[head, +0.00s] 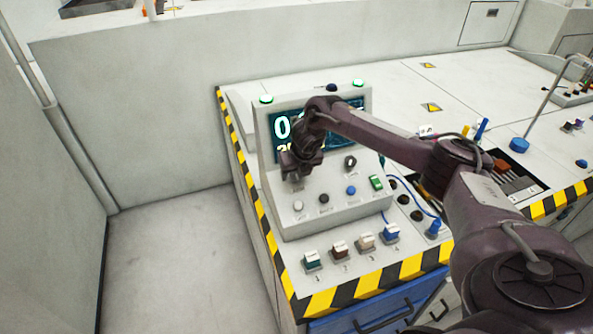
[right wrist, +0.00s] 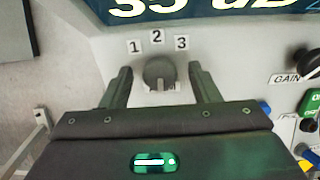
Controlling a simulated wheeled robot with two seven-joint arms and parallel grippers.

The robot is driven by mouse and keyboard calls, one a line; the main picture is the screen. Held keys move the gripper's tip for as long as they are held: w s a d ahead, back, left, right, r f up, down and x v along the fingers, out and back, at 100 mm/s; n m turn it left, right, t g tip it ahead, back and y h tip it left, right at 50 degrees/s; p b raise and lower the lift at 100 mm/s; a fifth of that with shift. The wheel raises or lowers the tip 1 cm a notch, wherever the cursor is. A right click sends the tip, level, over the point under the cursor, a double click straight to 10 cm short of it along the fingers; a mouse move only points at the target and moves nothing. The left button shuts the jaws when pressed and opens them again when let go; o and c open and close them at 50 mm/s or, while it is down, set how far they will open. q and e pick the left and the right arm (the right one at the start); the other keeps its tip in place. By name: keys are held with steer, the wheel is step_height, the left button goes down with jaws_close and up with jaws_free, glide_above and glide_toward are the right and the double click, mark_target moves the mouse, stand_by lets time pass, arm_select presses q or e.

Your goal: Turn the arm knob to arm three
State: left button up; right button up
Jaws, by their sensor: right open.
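The arm knob (right wrist: 159,73) is a dark grey round knob with a raised grip, below the labels 1, 2 and 3 on the console panel. Its grip looks upright, toward label 2 (right wrist: 157,36); label 3 (right wrist: 182,43) is up and right of it. My right gripper (head: 297,172) is open, its fingers on either side of the knob, with a visible gap on each side in the right wrist view. In the head view my gripper hides the knob. The lettering under the knob is partly covered. My left gripper is not in view.
The sloped console (head: 335,208) also has a gain knob (head: 350,162), a green switch (head: 376,183) and several small buttons. A screen (head: 350,115) is above, partly behind my arm. Several coloured switches line the front ledge. Open floor (head: 180,265) is to the left.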

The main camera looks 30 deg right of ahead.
steer(key=shift+c, duration=0.5)
steer(key=c, duration=0.9)
steer(key=shift+m, duration=0.4)
steer(key=m+p, duration=0.1)
steer(key=m, duration=0.2)
steer(key=shift+r+m+p, duration=0.1)
steer(key=shift+m+p, duration=0.3)
steer(key=m+p, duration=0.2)
steer(key=m, duration=0.2)
steer(key=shift+d, duration=0.1)
steer(key=m+p, duration=0.2)
steer(key=m, duration=0.3)
steer(key=shift+s+t, duration=0.1)
steer(key=shift+t, duration=0.2)
steer(key=shift+m+p, duration=1.4)
steer(key=shift+m, duration=0.8)
